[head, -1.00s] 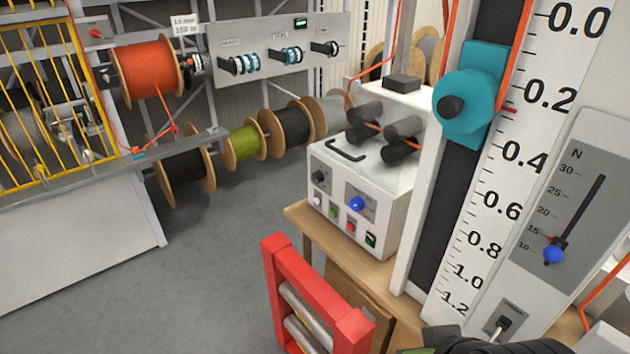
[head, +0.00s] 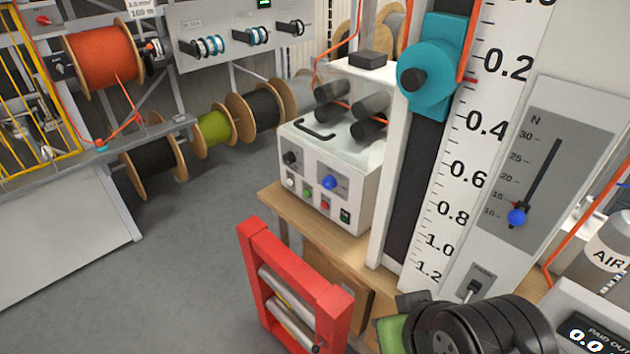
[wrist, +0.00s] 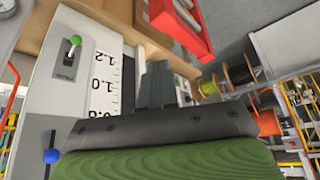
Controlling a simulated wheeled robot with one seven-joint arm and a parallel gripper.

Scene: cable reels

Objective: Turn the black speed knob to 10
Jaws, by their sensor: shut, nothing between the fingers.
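A black knob (head: 290,158) sits at the upper left of the front panel of a white machine box (head: 355,205). It is probably the speed knob, but its label and scale are too small to read. A blue knob (head: 328,182) is to its right, with small buttons below. In the wrist view my gripper's dark fingers (wrist: 157,80) are shut and empty, in front of the white scale board. In the head view only my black and green wrist parts show at the bottom right, well apart from the knob; the fingers cannot be made out.
The box stands on a wooden bench (head: 275,200). A red frame with metal rollers (head: 270,240) stands before it. To the right are a tall scale board (head: 455,210) with a teal slider (head: 440,50) and a panel with a blue-tipped lever (head: 517,216). Grey floor at left is open.

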